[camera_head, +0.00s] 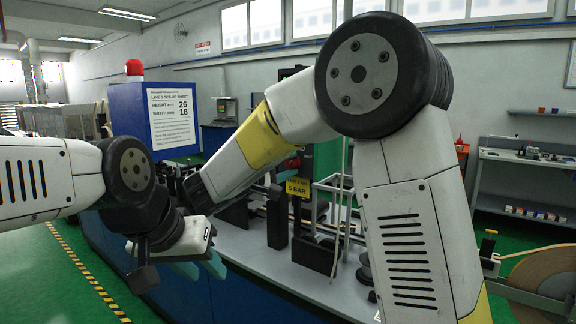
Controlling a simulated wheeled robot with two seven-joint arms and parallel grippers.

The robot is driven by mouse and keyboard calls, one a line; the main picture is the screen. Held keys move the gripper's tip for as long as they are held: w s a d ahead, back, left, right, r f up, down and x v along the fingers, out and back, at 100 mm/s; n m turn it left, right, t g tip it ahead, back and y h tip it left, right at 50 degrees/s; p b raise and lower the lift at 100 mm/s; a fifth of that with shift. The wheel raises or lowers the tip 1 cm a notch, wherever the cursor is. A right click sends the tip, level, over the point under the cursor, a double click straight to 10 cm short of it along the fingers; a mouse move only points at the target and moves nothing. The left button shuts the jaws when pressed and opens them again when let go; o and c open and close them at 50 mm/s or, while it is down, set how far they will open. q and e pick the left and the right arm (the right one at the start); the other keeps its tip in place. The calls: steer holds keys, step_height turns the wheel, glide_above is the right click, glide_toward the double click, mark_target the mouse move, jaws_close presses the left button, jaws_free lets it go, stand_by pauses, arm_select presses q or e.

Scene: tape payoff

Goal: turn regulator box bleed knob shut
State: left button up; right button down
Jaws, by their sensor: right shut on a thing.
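The yellow "5 BAR" label (298,188) marks what looks like the dark regulator box, partly hidden behind my right forearm. A small red part (289,165) shows just above the label. I cannot tell whether it is the bleed knob, and no other knob is clear.
The grey bench top (262,262) carries dark blocks, posts and a white frame (338,205) right of my forearm. A blue cabinet with a set-up sheet (171,118) and red lamp (134,67) stands behind. A tan reel (545,278) is at lower right. Green floor is clear at lower left.

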steer(key=shift+m, duration=0.6)
steer(key=c, duration=1.1)
jaws_free()
